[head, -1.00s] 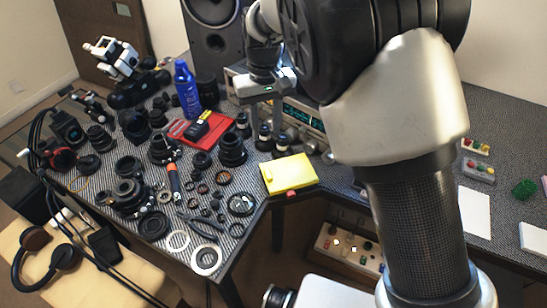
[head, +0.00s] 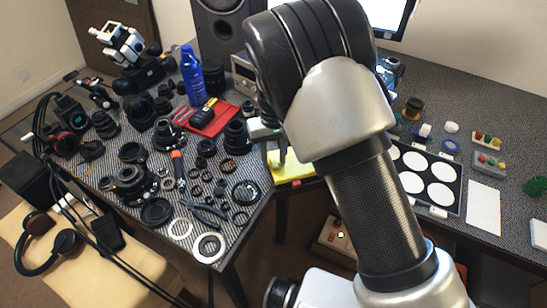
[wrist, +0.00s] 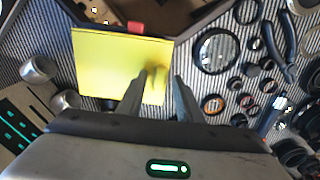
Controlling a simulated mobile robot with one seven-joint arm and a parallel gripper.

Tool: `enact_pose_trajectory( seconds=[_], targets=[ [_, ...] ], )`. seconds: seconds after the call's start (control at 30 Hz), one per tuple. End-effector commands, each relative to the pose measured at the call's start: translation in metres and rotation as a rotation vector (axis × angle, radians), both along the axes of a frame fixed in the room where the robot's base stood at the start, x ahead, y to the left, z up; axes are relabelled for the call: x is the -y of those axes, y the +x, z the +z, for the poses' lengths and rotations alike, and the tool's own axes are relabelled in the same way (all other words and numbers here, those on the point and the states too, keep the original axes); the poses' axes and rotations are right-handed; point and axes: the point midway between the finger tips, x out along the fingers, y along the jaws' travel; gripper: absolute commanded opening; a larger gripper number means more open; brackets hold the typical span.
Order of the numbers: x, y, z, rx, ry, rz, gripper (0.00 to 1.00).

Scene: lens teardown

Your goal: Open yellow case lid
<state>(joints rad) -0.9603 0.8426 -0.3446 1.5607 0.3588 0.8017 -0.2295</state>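The yellow case (head: 296,172) lies flat near the table's front edge, and its lid looks shut. Part of it is hidden behind my arm in the head view. In the wrist view the yellow case (wrist: 110,62) has a red tab (wrist: 136,28) at its far edge. My gripper (wrist: 162,76) is open, with a clear gap between its fingers. One finger overlaps the case near its right edge; the other is just past that edge. In the head view my gripper (head: 282,157) is low at the case. I cannot tell whether it touches.
Lens rings and barrels crowd the table left of the case. A red tray (head: 222,122) and a blue bottle (head: 192,78) stand farther back. A framed panel of white discs (head: 428,178) and a white sheet (head: 484,207) lie to the right.

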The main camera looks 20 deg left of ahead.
Motion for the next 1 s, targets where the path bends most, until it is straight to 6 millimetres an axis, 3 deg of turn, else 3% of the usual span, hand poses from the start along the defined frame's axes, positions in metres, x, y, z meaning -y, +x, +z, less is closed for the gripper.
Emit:
enact_pose_trajectory(
  seconds=[0.23, 0.43, 0.77, 1.0],
  targets=[
    [0.0, 0.0, -0.001, 0.0, 0.0, 0.0, 0.33],
    [0.0, 0.0, -0.001, 0.0, 0.0, 0.0, 0.01],
    [0.001, 0.001, 0.001, -0.004, 0.006, -0.001, 0.0],
    [0.005, 0.005, 0.013, -0.052, 0.067, -0.007, 0.0]
  ],
)
